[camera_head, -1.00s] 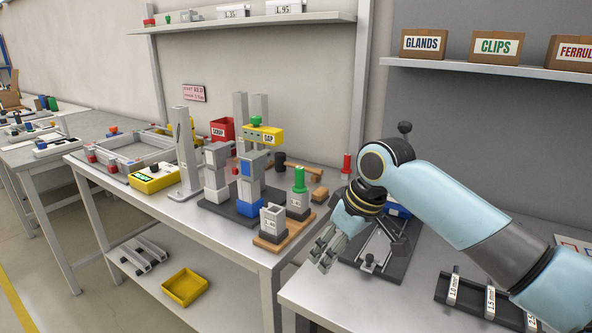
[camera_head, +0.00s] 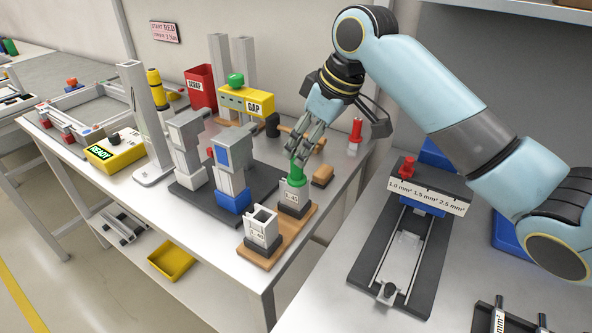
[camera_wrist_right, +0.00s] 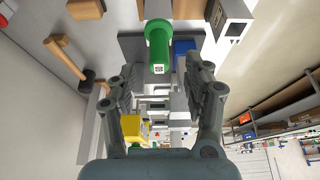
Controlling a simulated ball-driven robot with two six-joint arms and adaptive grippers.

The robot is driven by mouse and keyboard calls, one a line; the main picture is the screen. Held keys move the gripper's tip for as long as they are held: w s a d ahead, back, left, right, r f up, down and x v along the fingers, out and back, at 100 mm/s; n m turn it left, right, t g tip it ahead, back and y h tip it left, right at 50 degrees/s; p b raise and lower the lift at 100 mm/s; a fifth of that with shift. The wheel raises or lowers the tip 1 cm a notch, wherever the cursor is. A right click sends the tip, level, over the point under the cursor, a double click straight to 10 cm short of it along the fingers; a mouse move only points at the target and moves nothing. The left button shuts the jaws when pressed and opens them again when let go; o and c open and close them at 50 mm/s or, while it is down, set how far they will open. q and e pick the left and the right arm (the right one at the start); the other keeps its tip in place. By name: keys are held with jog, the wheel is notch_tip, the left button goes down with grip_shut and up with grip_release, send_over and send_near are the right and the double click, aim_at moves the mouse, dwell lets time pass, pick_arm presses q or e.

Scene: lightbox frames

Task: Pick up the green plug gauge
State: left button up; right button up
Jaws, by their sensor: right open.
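The green plug gauge (camera_head: 297,174) stands upright in a grey block on a small wooden board on the left bench. My right gripper (camera_head: 301,152) is directly above it, pointing down, with its fingers close to the gauge's top. In the right wrist view the gauge (camera_wrist_right: 158,45) shows as a green cylinder at the top centre. My right gripper (camera_wrist_right: 162,70) is open there, with a finger on either side of the gauge's line and gaps on both sides. Its lower part is hidden in the block. My left gripper is out of view.
The blue-and-grey fixture (camera_head: 234,175) stands close left, with the yellow GAP box (camera_head: 246,101) behind. A red plug gauge (camera_head: 355,133) stands behind right. A black slide fixture (camera_head: 372,243) is on the right bench.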

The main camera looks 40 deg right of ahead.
aim_at(298, 178)
jog(key=shift+x, duration=0.85)
jog(key=x, duration=0.3)
jog(key=shift+f+p, duration=0.3)
jog(key=shift+f, duration=0.05)
jog(key=shift+w+f, duration=0.2)
jog(key=shift+f, duration=0.15)
jog(key=shift+c, duration=1.3)
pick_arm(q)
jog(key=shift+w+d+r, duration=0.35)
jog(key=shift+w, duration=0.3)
pick_arm(e)
grip_shut()
